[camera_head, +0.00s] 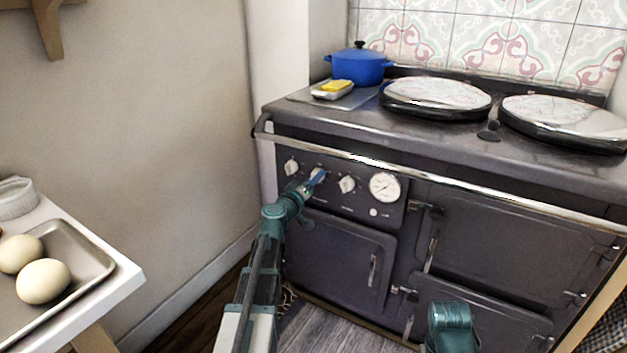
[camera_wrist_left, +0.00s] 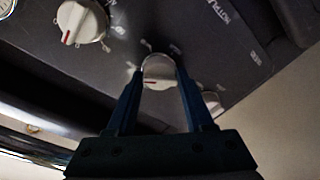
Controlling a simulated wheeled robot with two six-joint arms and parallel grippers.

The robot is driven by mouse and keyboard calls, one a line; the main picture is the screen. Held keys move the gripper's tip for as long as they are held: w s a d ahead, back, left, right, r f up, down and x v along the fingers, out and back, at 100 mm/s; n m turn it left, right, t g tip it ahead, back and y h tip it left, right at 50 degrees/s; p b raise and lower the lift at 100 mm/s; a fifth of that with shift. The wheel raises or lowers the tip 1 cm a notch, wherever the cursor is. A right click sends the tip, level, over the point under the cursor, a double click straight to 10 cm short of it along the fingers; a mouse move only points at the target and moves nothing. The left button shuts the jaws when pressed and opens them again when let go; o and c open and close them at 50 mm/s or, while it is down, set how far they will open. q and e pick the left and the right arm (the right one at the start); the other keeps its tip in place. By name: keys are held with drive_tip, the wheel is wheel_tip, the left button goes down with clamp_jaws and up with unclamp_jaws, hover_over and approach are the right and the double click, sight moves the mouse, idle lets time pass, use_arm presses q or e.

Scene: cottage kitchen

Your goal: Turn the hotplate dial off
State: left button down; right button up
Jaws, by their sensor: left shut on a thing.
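The range's dark front panel carries three white dials in a row. My left gripper (camera_head: 318,175) reaches the middle dial (camera_wrist_left: 158,70). In the left wrist view its two dark fingers (camera_wrist_left: 158,85) are shut on that dial, one on each side. A red mark shows on the dial's lower edge in that view. Another dial (camera_head: 347,184) sits to the right, also seen in the left wrist view (camera_wrist_left: 82,22). The third dial (camera_head: 291,167) is to the left. Lettering beginning "HOTPL" is partly readable on the panel.
A steel rail (camera_head: 400,167) runs across the range above the dials. A round gauge (camera_head: 384,187) is right of them. On top are a blue pot (camera_head: 358,66), a butter dish (camera_head: 332,93) and two round lids (camera_head: 436,96). A tray (camera_head: 85,290) with eggs is at left.

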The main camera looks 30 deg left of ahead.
use_arm(q)
drive_tip(key=n, duration=0.5)
drive_tip(key=n+p, duration=0.1)
drive_tip(key=n, duration=0.4)
drive_tip(key=shift+n+g+h, duration=0.3)
drive_tip(key=shift+n+g, duration=0.1)
idle(0.3)
drive_tip(key=shift+c, duration=1.6)
unclamp_jaws()
drive_tip(key=s+r+p, duration=0.1)
drive_tip(key=s, duration=1.2)
drive_tip(key=shift+s+a, duration=0.3)
drive_tip(key=shift+s, duration=0.1)
